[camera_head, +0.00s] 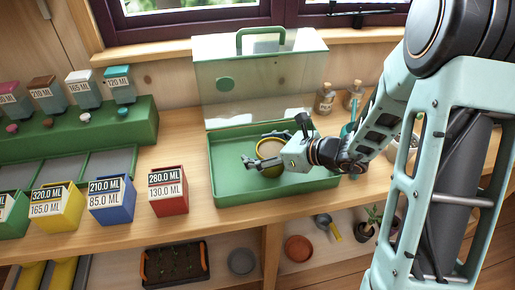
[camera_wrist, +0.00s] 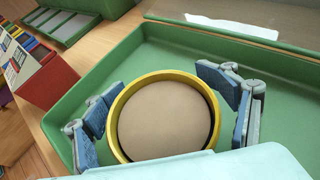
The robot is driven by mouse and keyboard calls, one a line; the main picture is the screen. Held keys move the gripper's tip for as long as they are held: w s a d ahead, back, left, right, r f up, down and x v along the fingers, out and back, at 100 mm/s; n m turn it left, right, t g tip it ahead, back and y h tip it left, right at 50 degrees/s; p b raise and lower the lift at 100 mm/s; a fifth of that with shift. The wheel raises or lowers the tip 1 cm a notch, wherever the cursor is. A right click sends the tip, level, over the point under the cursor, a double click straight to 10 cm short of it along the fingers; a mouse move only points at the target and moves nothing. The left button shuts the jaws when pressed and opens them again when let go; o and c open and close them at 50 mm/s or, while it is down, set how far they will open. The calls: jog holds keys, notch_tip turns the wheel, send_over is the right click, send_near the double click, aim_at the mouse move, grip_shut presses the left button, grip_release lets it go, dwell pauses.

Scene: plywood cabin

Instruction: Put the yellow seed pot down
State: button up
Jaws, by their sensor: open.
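The yellow seed pot (camera_wrist: 163,78) has a yellow rim and a plain tan inside. It stands upright in the green box (camera_head: 226,187), within its walls. In the head view the pot (camera_head: 266,146) is partly hidden behind my gripper (camera_head: 262,160). In the wrist view my gripper (camera_wrist: 170,108) is open, with its blue-grey finger pads on either side of the pot. The left pads are very close to the rim, and I cannot tell whether they touch it. The pot's base and the box floor beneath it are hidden.
The box's clear-fronted lid (camera_head: 262,85) stands open behind. Red (camera_head: 168,192), blue (camera_head: 111,201) and yellow (camera_head: 57,207) labelled bins stand left of the box. Small bottles (camera_head: 325,99) stand behind it on the right. The box floor left of the pot is clear.

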jog(key=shift+r, duration=0.15)
jog(key=shift+d+r, duration=0.2)
jog(key=p+v, duration=0.1)
jog(key=v, duration=1)
jog(key=shift+s+d, duration=0.2)
jog(key=shift+s, duration=0.05)
